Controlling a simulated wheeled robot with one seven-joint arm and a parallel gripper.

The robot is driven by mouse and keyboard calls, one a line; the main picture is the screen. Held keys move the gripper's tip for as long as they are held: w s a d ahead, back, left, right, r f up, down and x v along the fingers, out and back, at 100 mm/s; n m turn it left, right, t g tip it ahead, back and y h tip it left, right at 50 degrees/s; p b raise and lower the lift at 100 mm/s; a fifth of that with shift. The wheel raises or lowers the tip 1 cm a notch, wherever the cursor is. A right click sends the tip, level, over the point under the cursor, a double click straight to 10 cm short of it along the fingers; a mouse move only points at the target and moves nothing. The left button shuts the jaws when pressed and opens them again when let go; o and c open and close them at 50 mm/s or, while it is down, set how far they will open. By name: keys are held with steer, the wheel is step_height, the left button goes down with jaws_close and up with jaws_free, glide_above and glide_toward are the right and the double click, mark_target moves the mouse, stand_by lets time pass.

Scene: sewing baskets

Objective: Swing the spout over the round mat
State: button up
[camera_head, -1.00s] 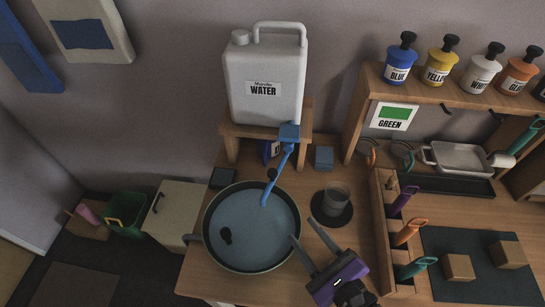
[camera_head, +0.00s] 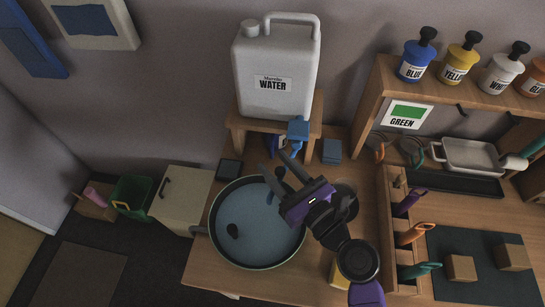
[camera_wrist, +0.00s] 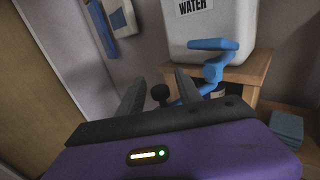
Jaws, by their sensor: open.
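The blue spout (camera_head: 298,130) comes out below the white water jug (camera_head: 277,70). Its lower length is largely hidden by my gripper, and in the earlier view it points down over the basin. In the wrist view the spout (camera_wrist: 213,72) runs down and left behind my right finger. A dark round knob (camera_wrist: 160,92) shows between the fingers; I cannot tell whether it joins the spout. My gripper (camera_head: 274,161) is open above the basin, its fingers near the spout. The dark round mat (camera_head: 350,213) is right of the basin, mostly covered by a cup and my arm.
The blue-filled round basin (camera_head: 257,225) stands left of the mat. A wooden stand (camera_head: 237,122) carries the jug. A tool rack (camera_head: 388,235) with coloured handles borders the right side. A small blue block (camera_head: 332,150) lies behind the mat.

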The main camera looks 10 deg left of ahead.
steer(key=shift+x, duration=0.95)
steer(key=shift+c, duration=0.3)
jaws_close()
stand_by(0.5)
